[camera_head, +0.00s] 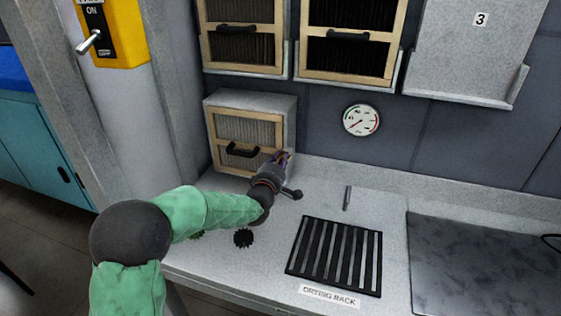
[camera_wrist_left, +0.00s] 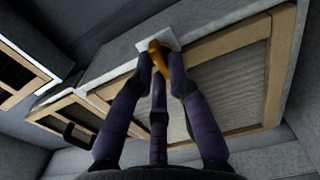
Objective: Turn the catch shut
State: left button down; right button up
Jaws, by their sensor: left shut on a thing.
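The orange catch (camera_wrist_left: 158,60) sits on a pale plate (camera_wrist_left: 150,47) at the edge of a grey filter housing (camera_wrist_left: 110,62). My left gripper (camera_wrist_left: 160,66) is shut on the catch, its dark fingers on either side of it. In the head view the left gripper (camera_head: 282,158) reaches the right side of the housing (camera_head: 288,110), which stands on the bench against the wall. The fingers hide most of the catch there. A wood-framed filter (camera_head: 245,128) with a black handle (camera_head: 242,150) sits in the housing. My right gripper is not in view.
Two more filter housings hang above, with filters (camera_head: 240,45) and (camera_head: 350,52). A black drying rack (camera_head: 335,256) lies on the bench, with a small upright metal pin (camera_head: 347,198) behind it. A dark toothed part (camera_head: 243,238) lies below my forearm. A gauge (camera_head: 361,120) is on the wall.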

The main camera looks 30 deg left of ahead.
pick_arm(q)
jog(key=shift+f, duration=0.1)
jog(key=c, duration=1.2)
grip_release()
jog(key=shift+s, duration=0.15)
jog(key=v, duration=1.1)
jog(key=shift+s, duration=0.35)
